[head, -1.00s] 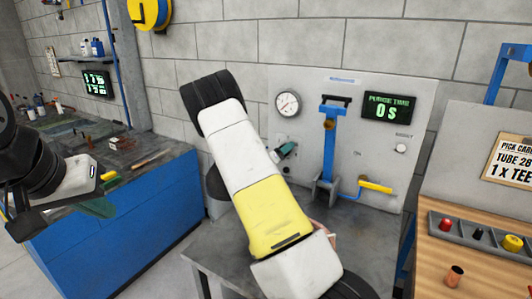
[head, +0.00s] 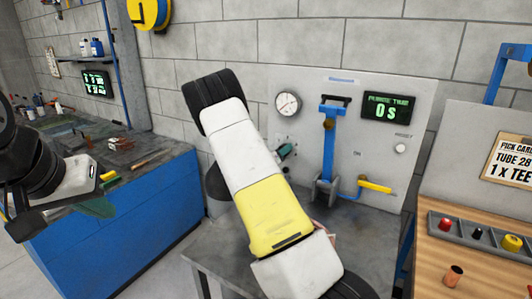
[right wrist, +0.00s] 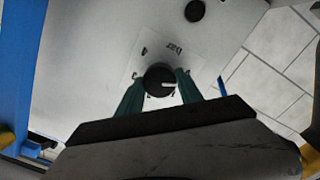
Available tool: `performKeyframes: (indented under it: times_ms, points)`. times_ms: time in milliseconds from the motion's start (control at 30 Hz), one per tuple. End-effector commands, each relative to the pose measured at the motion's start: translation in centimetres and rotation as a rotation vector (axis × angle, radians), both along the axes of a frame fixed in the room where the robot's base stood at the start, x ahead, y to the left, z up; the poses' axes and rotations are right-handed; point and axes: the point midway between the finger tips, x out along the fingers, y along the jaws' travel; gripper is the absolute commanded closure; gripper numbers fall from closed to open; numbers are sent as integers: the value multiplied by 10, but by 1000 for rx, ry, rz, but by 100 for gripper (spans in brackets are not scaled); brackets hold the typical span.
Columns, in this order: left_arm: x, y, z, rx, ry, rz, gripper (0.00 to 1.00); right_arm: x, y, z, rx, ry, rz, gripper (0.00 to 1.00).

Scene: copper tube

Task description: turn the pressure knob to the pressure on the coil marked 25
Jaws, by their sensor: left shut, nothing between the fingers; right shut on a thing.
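The black pressure knob (right wrist: 158,76) sits on the pale panel in the right wrist view, its white pointer line aimed to picture right. The green fingers of my right gripper (right wrist: 160,88) are shut on it, one on each side. In the head view my right gripper (head: 287,151) is at the panel, and the knob is hidden there. The round pressure gauge (head: 288,104) is above it; its reading is too small to tell. My left gripper (head: 97,207) is shut and empty by the blue bench. I cannot make out a coil marked 25.
A wooden bench (head: 450,250) with a parts tray stands at right. A blue bench (head: 110,225) stands at left.

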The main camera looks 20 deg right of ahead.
Motion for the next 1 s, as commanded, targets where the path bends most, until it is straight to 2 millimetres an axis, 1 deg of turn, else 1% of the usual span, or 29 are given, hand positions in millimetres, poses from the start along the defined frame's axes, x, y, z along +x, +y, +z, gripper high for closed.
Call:
performKeyframes:
  times_ms: [267, 1000]
  points:
    - [0, 0, 0, 0, 0, 0, 100, 0, 0, 0, 148, -164, 0, 97]
    - [0, 0, 0, 0, 0, 0, 100, -1, -1, 1, 617, -691, -1, 97]
